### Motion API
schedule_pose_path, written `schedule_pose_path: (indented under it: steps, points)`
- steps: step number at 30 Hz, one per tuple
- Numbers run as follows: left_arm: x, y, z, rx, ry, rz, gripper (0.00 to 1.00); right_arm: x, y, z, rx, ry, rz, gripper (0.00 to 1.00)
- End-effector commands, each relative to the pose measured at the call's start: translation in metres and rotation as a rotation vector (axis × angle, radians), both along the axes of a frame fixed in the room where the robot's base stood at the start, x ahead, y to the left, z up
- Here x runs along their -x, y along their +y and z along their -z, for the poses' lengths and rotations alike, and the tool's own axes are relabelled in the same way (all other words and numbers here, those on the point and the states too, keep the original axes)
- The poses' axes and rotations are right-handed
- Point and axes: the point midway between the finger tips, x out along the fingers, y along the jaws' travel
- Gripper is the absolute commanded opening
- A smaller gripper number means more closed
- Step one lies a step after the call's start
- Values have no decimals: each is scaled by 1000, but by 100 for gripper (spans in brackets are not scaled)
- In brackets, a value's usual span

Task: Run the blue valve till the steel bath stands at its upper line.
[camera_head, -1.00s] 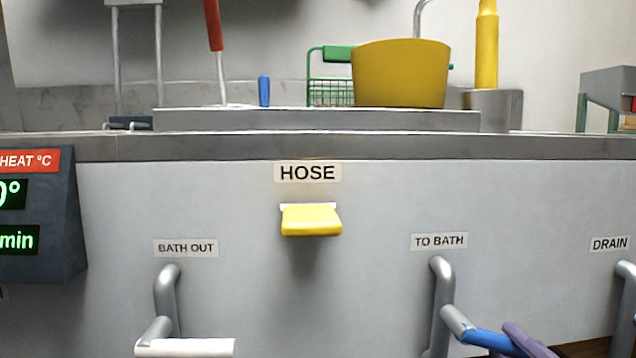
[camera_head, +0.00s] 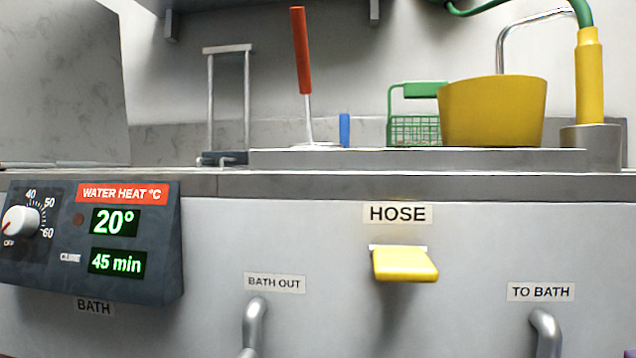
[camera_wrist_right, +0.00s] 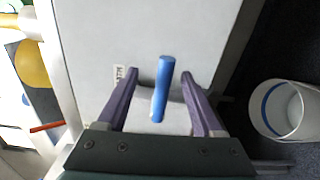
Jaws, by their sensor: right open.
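The blue valve handle (camera_wrist_right: 161,88) shows in the right wrist view, standing between the two purple fingers of my right gripper (camera_wrist_right: 159,75). The gripper is open, with a finger on each side of the handle and visible gaps. In the head view the "TO BATH" label (camera_head: 541,292) sits above a grey pipe (camera_head: 546,332) at lower right. The handle is outside that view and only a sliver of purple shows at the bottom right corner. I cannot make out the bath's water or its upper line. My left gripper is not in view.
A control box (camera_head: 120,285) reads 20° and 45 min. A yellow hose lever (camera_head: 405,264) juts from the panel. A yellow tub (camera_head: 492,112) and green basket (camera_head: 414,130) stand on the counter. A white bucket (camera_wrist_right: 283,110) is on the dark floor.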

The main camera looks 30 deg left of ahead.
Motion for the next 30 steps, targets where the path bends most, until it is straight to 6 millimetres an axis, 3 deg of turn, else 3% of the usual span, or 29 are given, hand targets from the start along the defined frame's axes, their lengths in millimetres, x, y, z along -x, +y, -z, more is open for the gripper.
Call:
schedule_pose_path:
  steps: [16,30]
  points:
    - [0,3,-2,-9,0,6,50,3,-2,1,-1,4,1,75]
    - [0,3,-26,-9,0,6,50,60,-22,0,-1,7,2,75]
